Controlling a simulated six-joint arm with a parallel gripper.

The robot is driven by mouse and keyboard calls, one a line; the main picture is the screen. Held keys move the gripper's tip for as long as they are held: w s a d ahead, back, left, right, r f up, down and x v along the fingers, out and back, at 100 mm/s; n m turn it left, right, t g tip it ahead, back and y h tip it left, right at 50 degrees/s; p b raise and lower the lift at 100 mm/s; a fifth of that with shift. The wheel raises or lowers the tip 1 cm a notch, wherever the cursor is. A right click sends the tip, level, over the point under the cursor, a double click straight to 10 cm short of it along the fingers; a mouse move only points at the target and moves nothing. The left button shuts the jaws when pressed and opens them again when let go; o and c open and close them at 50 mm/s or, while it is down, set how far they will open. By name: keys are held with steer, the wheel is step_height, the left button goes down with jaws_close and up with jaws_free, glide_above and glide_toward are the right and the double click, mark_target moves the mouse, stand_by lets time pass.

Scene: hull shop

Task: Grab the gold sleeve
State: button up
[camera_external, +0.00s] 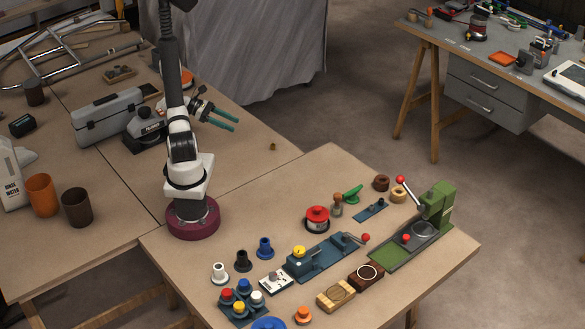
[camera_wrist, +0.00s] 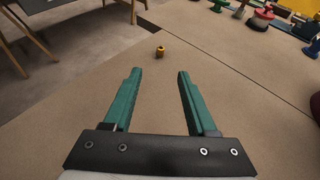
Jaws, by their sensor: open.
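The gold sleeve (camera_wrist: 160,51) is a small gold-coloured ring-like piece standing on the tabletop in the wrist view. It lies beyond my fingertips and roughly in line with the gap between them. In the external view the gold sleeve (camera_external: 273,147) is tiny, near the edge of the back table and to the right of my gripper. My gripper (camera_external: 234,122) has two teal fingers spread apart above the table. In the wrist view my gripper (camera_wrist: 159,72) is open, with nothing between its fingers.
The tabletop around the sleeve is bare. A grey toolbox (camera_external: 108,115) stands left of my arm. The front table holds a blue fixture (camera_external: 328,258), a green press (camera_external: 437,205) and several coloured parts. The floor (camera_external: 350,110) lies past the table edge.

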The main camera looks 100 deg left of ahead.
mark_target(266, 148)
steer(key=x, duration=0.5)
steer(key=f+x, duration=0.1)
steer(key=x, duration=0.9)
steer(key=shift+s+d+f, duration=0.15)
steer(key=shift+s+f, duration=0.05)
jaws_close()
